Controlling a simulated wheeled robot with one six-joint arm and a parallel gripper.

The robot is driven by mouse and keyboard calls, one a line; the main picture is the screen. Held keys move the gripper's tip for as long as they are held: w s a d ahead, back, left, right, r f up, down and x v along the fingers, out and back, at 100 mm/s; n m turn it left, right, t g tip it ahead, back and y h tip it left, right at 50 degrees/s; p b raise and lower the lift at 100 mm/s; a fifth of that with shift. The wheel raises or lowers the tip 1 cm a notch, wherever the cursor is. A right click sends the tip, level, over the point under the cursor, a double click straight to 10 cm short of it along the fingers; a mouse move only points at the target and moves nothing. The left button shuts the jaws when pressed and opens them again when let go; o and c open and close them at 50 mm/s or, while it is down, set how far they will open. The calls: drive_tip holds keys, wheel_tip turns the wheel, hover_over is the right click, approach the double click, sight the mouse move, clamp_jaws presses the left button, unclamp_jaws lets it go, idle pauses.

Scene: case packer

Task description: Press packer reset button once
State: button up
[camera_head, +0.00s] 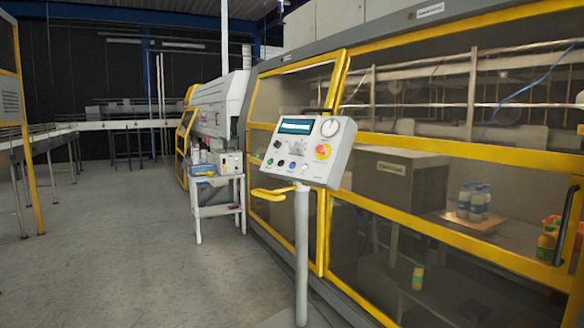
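A grey control panel (343,150) stands on a post (301,250) in front of the case packer (335,200). It has a lit teal display (295,127), a round white dial (329,128) and a red emergency stop (322,151) on a yellow surround. Along its lower edge sits a row of small round buttons, among them a green one (269,162) and a blue one (280,164). The labels are too small to read, so I cannot tell which is the reset button. My gripper is not in view.
Yellow-framed guard doors close the packer, with bottles (473,202) inside. A small white cart (217,210) stands behind the panel to the left. The grey floor (130,260) left of the post is clear.

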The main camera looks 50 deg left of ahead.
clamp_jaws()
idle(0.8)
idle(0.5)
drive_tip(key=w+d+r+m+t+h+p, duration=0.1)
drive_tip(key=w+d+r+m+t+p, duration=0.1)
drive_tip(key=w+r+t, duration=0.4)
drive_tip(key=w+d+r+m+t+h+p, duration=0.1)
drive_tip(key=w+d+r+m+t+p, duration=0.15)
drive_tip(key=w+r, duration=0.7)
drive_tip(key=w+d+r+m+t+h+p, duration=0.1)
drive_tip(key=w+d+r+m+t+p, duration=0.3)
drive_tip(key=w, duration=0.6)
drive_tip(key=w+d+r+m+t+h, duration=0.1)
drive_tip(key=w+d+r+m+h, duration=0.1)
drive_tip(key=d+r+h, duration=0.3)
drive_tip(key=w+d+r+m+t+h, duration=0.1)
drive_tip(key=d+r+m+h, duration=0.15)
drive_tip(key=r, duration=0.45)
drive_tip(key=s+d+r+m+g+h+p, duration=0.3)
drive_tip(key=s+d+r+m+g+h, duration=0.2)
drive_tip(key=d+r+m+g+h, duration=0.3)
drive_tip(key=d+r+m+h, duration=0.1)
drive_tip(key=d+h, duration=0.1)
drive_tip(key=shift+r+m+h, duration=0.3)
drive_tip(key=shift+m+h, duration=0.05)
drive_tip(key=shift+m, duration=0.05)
